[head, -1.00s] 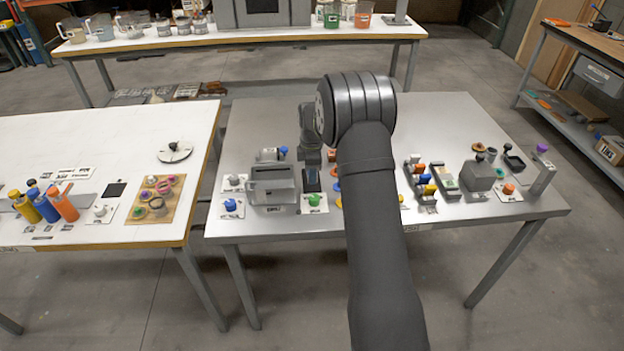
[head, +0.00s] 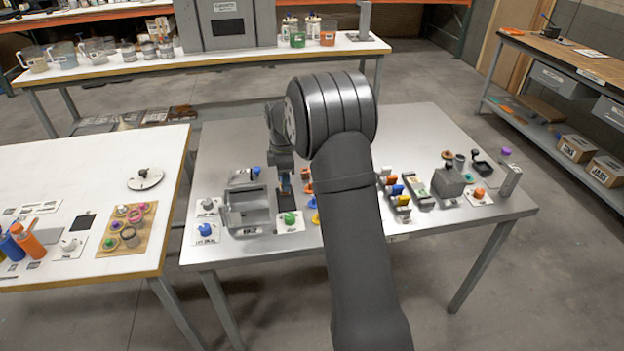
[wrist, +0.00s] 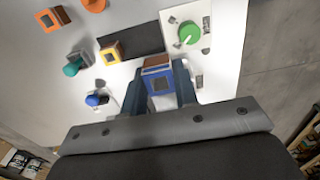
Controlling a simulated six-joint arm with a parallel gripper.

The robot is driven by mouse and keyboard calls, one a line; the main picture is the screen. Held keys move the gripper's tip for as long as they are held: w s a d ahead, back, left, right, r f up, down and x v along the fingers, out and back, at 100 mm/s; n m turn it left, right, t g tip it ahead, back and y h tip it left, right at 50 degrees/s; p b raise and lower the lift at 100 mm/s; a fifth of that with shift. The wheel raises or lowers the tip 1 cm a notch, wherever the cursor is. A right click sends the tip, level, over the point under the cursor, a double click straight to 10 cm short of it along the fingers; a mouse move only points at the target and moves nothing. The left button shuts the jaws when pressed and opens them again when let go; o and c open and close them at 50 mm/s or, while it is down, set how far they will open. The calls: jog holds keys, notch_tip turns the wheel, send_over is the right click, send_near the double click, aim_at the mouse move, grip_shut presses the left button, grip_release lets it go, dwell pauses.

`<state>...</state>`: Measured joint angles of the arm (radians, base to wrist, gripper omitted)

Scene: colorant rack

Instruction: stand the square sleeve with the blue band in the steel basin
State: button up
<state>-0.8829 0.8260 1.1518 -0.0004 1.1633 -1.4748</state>
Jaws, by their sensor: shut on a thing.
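The square sleeve with the blue band (wrist: 159,84) sits between the two fingers of my gripper (wrist: 172,88) in the wrist view. In the head view my gripper (head: 285,189) hangs over the steel table, just right of the basin and behind a green knob, with a little blue showing. Its tips are small there, so I cannot tell the height. The steel basin (head: 236,222) is a grey, open-topped box at the table's left. I cannot make it out in the wrist view.
An orange-banded sleeve (wrist: 52,19) and a yellow-banded one (wrist: 111,52) stand near a dark strip (wrist: 140,38). The green knob (wrist: 189,32) sits on a white card. A blue knob (head: 206,229) is left of the basin. Several coloured items stand on the table's right.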

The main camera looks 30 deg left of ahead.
jog(key=s+a+f, duration=0.1)
jog(key=s+a, duration=0.7)
jog(key=a, duration=0.1)
jog(key=shift+a, duration=0.15)
jog(key=shift+f, duration=0.2)
jog(key=shift+f, duration=2.65)
jog(key=shift+f, duration=0.45)
jog(key=shift+f, duration=0.35)
jog(key=shift+f, duration=0.15)
jog(key=shift+f, duration=0.3)
